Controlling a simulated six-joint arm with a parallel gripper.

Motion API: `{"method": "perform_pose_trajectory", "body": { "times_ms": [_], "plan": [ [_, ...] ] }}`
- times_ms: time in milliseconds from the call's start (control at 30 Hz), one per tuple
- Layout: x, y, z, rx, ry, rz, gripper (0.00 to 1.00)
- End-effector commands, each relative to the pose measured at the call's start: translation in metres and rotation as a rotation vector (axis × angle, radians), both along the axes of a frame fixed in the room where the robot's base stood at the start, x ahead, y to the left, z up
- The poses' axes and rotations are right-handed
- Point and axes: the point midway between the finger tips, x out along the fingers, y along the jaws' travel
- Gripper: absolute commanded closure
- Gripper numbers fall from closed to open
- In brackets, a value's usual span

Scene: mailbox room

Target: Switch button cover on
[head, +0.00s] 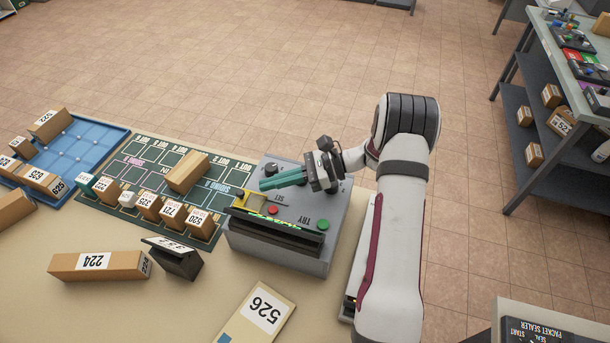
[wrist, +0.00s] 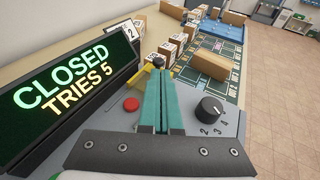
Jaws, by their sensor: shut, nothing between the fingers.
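A grey control box (head: 285,250) stands on the table with a dark display along its front. A yellow piece (head: 247,202) sits at the box's left end, partly behind the display; it may be the button cover, and I cannot tell if it is up or down. My gripper (head: 264,184) has teal fingers, shut and empty, held over the box's left part near the yellow piece. In the wrist view the shut fingers (wrist: 157,74) point at a small black knob (wrist: 158,61) with yellow beside it. Contact is unclear. The display (wrist: 65,82) reads "CLOSED TRIES 5".
A red button (wrist: 131,103) and a black dial (wrist: 212,108) flank the fingers. A green button (head: 323,225) is at the box's right. Several numbered parcels stand on the green mat (head: 150,158), left of the box. A dark stand (head: 175,262) is in front.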

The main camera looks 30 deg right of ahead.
Motion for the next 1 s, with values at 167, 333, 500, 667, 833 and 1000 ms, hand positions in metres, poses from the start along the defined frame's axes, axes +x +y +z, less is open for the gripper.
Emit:
{"method": "perform_pose_trajectory", "body": {
  "times_ms": [167,333,500,667,833,1000],
  "plan": [
    [-0.013,-0.043,0.011,-0.003,-0.002,-0.003,1.00],
    [-0.024,-0.075,0.020,-0.002,0.001,-0.002,1.00],
    [-0.030,-0.091,0.025,-0.002,0.000,-0.001,1.00],
    [-0.031,-0.094,0.026,-0.001,0.001,0.000,1.00],
    [-0.031,-0.094,0.026,-0.001,0.001,0.000,1.00],
    [-0.031,-0.093,0.026,-0.002,0.001,0.001,1.00]
  ]
}}
